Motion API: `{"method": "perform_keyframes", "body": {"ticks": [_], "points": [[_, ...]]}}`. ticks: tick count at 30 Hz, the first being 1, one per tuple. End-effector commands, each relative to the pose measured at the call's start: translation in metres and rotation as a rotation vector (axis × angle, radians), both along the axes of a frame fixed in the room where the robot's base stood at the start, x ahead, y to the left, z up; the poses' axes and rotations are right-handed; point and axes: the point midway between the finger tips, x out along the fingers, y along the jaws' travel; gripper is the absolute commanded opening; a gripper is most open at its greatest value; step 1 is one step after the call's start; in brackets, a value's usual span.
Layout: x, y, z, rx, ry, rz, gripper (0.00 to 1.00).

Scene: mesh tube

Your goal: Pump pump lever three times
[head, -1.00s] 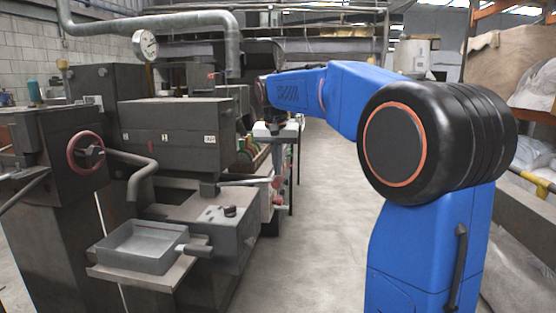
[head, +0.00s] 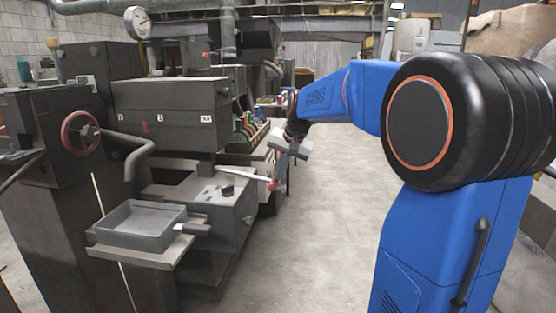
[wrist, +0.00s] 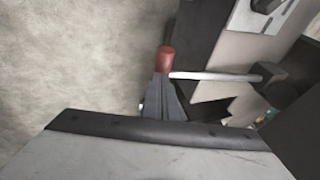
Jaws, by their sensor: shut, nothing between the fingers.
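A grey tray (head: 138,225) sits on a ledge at the machine's front left. A red handwheel (head: 80,132) and a bent pipe (head: 137,155) are further left. A rack of coloured bottles (head: 245,130) stands behind the lever. Open concrete floor (head: 325,215) lies to the right.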

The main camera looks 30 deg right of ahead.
Motion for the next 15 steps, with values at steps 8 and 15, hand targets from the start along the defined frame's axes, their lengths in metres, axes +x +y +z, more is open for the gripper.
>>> {"method": "perform_keyframes", "body": {"ticks": [8, 15], "points": [[0.0, 0.001, -0.036, 0.015, -0.007, 0.0, 0.0], [0.0, 0.002, -0.04, 0.016, 0.001, 0.001, 0.0]]}}
